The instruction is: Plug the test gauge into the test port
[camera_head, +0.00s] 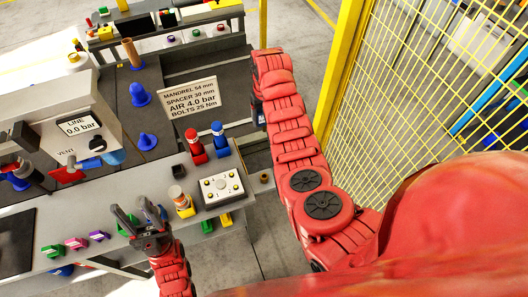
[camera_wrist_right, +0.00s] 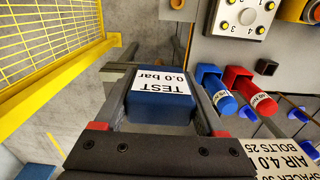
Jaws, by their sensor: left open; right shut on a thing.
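The test gauge (camera_wrist_right: 162,115) is a blue block with a white label reading TEST 0.0 bar, upside down in the right wrist view. My right gripper (camera_wrist_right: 160,84) is shut on it, one finger along each side. In the head view that gripper is mostly hidden behind my right arm; a dark blue bit of the gauge (camera_head: 257,111) shows at the arm's end, right of the sign. My left gripper (camera_head: 134,212) is open in front of the bench edge, apparently empty. A pale housing (camera_head: 70,105) reads LINE 0.0 bar and VENT. I cannot pick out the test port with certainty.
A sign (camera_head: 190,97) stands on the bench. A yellow mesh fence (camera_head: 420,80) stands right of my right arm.

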